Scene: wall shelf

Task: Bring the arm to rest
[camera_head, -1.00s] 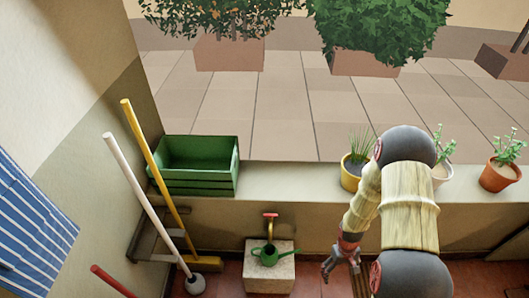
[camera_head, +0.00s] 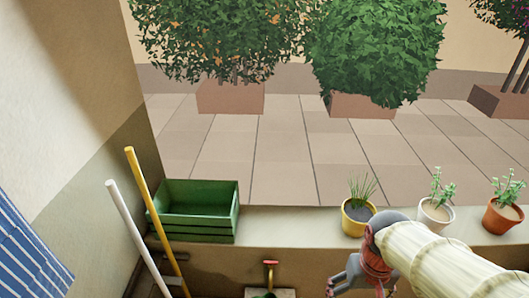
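My arm (camera_head: 440,262) comes in from the lower right corner, its pale, wood-like link lying across the picture. My gripper (camera_head: 346,284) is at the bottom edge, right of centre, in front of the ledge wall and below the yellow pot. It is partly cut off by the frame and small. I see nothing held in it, but I cannot tell whether its fingers are open or shut.
A ledge (camera_head: 290,222) carries a green crate (camera_head: 205,228), a yellow pot (camera_head: 356,222), a white pot (camera_head: 433,217) and a terracotta pot (camera_head: 502,218). Yellow (camera_head: 150,205) and white (camera_head: 135,230) poles lean at left. A tap (camera_head: 270,270) is low in the middle.

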